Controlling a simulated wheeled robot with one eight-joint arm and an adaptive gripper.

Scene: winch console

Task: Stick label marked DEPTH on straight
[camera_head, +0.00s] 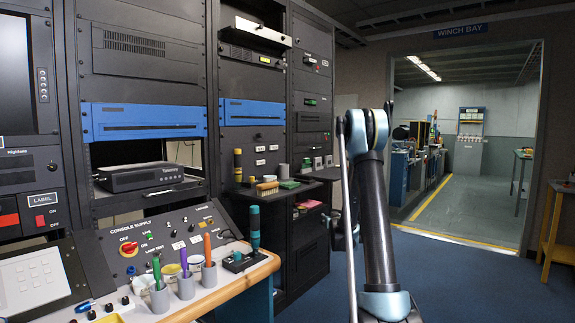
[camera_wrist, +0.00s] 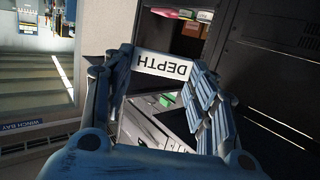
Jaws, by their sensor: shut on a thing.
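In the wrist view my gripper (camera_wrist: 161,78) is shut on a white label (camera_wrist: 165,66) marked DEPTH in black letters. The label spans between the two fingers, and its text reads upside down in this picture. It is held in the air and is slightly tilted. In the head view my arm stands upright right of the middle; my gripper and the label cannot be made out there. I cannot tell which spot on the panels is for this label.
The console supply panel (camera_head: 170,236) has a red knob and switches. Pen cups (camera_head: 186,286) stand on the wooden-edged desk. A shelf (camera_head: 276,187) holds a brush (camera_head: 267,188). Black racks (camera_head: 150,70) rise behind. Floor (camera_head: 440,280) is clear right of my arm, towards the winch bay doorway.

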